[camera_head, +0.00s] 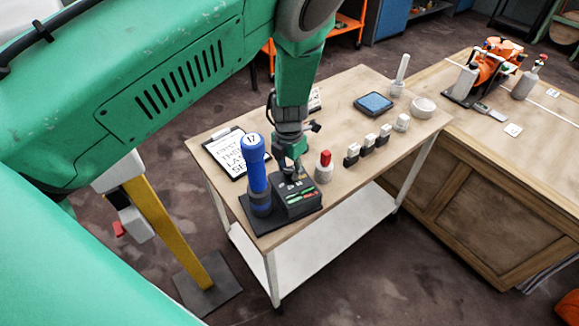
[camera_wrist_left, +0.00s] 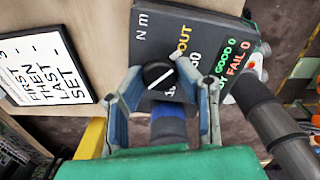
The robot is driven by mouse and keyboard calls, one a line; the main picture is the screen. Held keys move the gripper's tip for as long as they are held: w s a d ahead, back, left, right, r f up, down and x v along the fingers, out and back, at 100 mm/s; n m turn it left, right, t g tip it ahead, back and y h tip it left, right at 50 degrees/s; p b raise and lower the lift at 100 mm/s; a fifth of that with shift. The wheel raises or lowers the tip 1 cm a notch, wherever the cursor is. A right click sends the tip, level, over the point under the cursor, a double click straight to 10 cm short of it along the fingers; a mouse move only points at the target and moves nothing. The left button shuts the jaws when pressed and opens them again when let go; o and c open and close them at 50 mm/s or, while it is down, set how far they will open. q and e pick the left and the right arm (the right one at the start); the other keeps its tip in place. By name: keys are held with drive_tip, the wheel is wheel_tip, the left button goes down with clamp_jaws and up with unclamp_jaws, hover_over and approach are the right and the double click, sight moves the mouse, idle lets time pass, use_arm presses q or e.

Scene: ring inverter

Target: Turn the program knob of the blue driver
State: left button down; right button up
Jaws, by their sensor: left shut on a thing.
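The blue driver (camera_head: 256,175), marked 17, stands upright on a dark base at the table's near left. Beside it is its dark control box (camera_head: 298,197) with green and red readouts. The box fills the upper middle of the left wrist view (camera_wrist_left: 175,40), with GOOD and FAIL lines. The black program knob (camera_wrist_left: 158,75) with a white pointer line sits on its face. My left gripper (camera_head: 292,168) reaches down onto the box from above. In the left wrist view its fingers (camera_wrist_left: 162,84) stand on either side of the knob, shut on it. My right gripper is not in view.
A clipboard (camera_head: 226,150) lies behind the driver. A red-capped bottle (camera_head: 324,167) stands close to the right of the box. Several small blocks (camera_head: 368,143), a blue pad (camera_head: 374,103) and a white dish (camera_head: 423,106) lie further right. A wooden bench (camera_head: 500,150) adjoins the table.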

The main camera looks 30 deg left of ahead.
sight(290, 169)
use_arm(q)
drive_tip(key=shift+w+r+n, duration=0.2)
drive_tip(key=shift+w+n, duration=0.05)
drive_tip(key=shift+n, duration=0.45)
drive_tip(key=c, duration=1.2)
unclamp_jaws()
drive_tip(key=shift+f, duration=0.1)
wheel_tip(290, 169, up, 12)
drive_tip(key=shift+f, duration=0.1)
